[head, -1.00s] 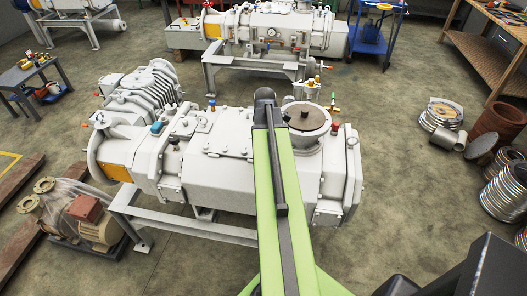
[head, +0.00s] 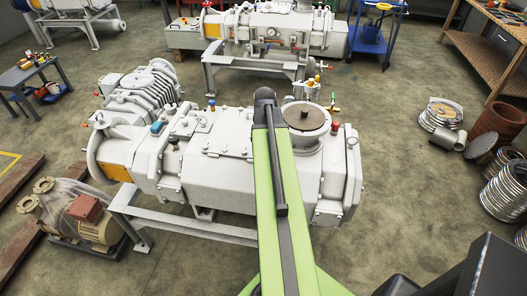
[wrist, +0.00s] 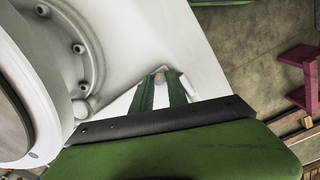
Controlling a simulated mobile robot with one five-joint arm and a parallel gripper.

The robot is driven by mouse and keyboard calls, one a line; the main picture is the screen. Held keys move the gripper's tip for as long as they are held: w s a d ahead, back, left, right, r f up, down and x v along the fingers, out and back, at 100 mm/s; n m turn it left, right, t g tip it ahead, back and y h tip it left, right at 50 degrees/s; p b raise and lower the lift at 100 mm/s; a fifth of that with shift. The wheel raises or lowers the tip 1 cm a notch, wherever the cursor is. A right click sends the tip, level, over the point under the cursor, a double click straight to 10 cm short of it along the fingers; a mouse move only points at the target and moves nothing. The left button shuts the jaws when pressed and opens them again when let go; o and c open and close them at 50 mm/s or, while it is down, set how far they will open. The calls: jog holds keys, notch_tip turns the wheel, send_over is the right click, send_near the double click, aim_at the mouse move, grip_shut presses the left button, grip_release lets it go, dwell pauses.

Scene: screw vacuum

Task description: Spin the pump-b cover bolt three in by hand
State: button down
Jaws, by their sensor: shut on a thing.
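The white pump (head: 235,160) stands on a grey frame in the middle of the head view, with my green arm reaching over it. My gripper is hidden behind the arm in that view. In the wrist view my gripper (wrist: 161,80) has its two green fingers close together at the pump's white casing (wrist: 205,80). A small yellowish bolt head (wrist: 159,77) shows between the fingertips, and they are shut on it. How deep the bolt sits in the casing cannot be told.
A round flange with a ring of bolts (wrist: 78,48) is left of my gripper in the wrist view. A second pump (head: 275,30) stands behind. A workbench (head: 490,50) and stacked metal rings (head: 505,190) are at the right. Open floor (head: 395,160) lies between.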

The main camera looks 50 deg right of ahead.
jog(key=m, duration=0.4)
jog(key=shift+s+m, duration=0.2)
jog(key=shift+m, duration=0.1)
jog(key=m, duration=0.3)
jog(key=shift+m, duration=0.4)
jog(key=m, duration=0.9)
jog(key=shift+w, duration=0.1)
jog(key=m, duration=0.3)
jog(key=shift+m, duration=0.3)
jog(key=m, duration=0.4)
jog(key=shift+m, duration=0.3)
jog(key=m, duration=0.4)
jog(key=shift+m, duration=2.3)
